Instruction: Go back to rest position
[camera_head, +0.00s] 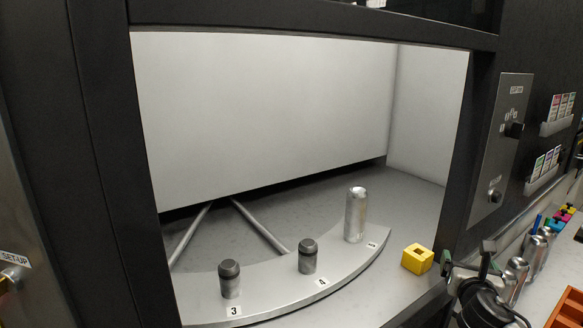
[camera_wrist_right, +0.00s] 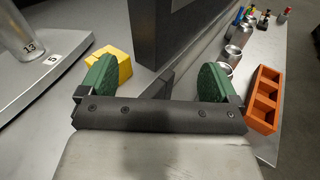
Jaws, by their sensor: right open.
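My right gripper (camera_head: 466,262) is at the lower right of the head view, by the right edge of the machine opening. In the right wrist view its two green fingertips (camera_wrist_right: 157,82) stand wide apart with nothing held between them. A silver can (camera_head: 355,216) stands upright at the right end of the curved plate, by label 5. Its lower part, marked 13, also shows in the right wrist view (camera_wrist_right: 24,36). My left gripper is in neither view.
The curved plate (camera_head: 262,298) also carries two dark-topped pegs (camera_head: 230,280) (camera_head: 307,257). A yellow block (camera_head: 417,258) lies close to my right gripper. The dark frame post (camera_wrist_right: 170,45) stands ahead. Several cans (camera_wrist_right: 233,55) and an orange tray (camera_wrist_right: 263,98) are on the right counter.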

